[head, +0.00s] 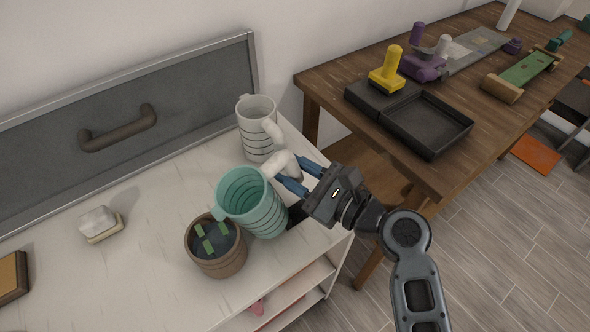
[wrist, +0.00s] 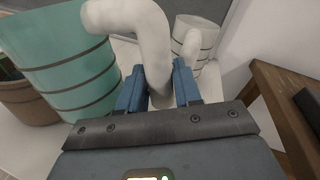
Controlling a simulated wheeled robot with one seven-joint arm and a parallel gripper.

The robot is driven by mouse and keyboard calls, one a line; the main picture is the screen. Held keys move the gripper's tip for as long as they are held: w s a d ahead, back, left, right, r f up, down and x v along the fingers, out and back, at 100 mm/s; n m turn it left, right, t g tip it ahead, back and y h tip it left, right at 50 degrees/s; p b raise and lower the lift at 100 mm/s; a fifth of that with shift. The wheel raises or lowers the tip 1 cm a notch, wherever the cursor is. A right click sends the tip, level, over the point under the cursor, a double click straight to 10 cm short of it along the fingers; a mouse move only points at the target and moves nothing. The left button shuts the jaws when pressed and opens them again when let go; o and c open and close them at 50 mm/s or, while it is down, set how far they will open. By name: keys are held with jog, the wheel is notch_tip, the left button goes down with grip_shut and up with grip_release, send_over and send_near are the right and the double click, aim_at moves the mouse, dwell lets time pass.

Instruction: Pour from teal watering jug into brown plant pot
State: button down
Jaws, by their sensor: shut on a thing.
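The teal watering jug (head: 252,203) has dark bands and a white handle (head: 281,164). It is tilted slightly toward the brown pot in the head view. My gripper (head: 297,175) is shut on the white handle, its blue fingers on either side; the wrist view shows the handle (wrist: 150,45) between the fingers and the teal body (wrist: 70,60) to the left. The brown plant pot (head: 218,261) stands on the white rack top, just left of and below the jug, with dark contents and green pieces inside. The pot's edge shows in the wrist view (wrist: 27,103). No pouring stream is visible.
A white banded jug (head: 256,130) stands close behind the teal jug. A soap-like block (head: 98,222) lies left on the rack top (head: 140,270). A wooden table (head: 340,75) with a black tray (head: 428,124) stands to the right.

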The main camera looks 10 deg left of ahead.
notch_tip(320, 180, up, 3)
jog(key=p, duration=0.2)
jog(key=shift+f+p, duration=0.15)
jog(key=shift+p, duration=0.2)
jog(key=shift+r, duration=2.25)
jog(key=m, duration=0.3)
jog(key=shift+w+m+y, duration=0.1)
jog(key=shift+m+y, duration=0.3)
jog(key=s+d+r, duration=0.3)
jog(key=s, duration=0.6)
jog(key=shift+s+d, duration=0.2)
jog(key=shift+d, duration=0.1)
